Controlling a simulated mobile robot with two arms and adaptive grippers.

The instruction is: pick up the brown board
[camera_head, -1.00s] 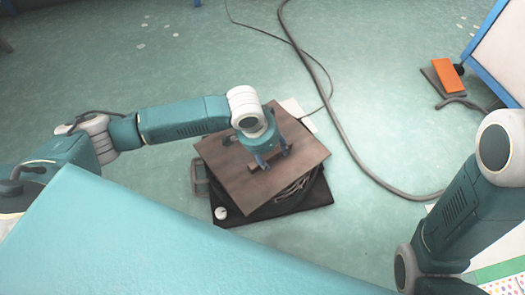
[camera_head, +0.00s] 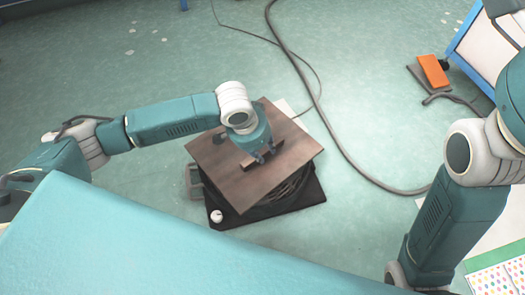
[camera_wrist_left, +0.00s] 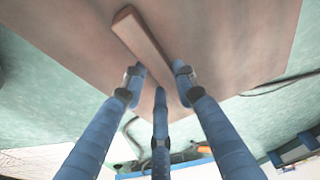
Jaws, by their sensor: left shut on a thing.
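The brown board (camera_head: 224,172) is a flat square wooden plate with a raised bar handle on top. It lies over a dark stand on the floor; I cannot tell whether it touches the stand. My left gripper (camera_head: 265,155) reaches down over the board's middle and is shut on its handle. In the left wrist view, the blue fingers (camera_wrist_left: 160,85) close around the handle (camera_wrist_left: 140,35), with the board's surface (camera_wrist_left: 235,35) behind it. My right arm shows at the right, but its gripper is out of view.
The dark stand sits on a black base (camera_head: 312,192) with a small white round thing (camera_head: 216,216) at its corner. A thick grey cable (camera_head: 345,150) runs along the floor to the right. An orange block (camera_head: 433,70) stands near a blue-framed panel at the right.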

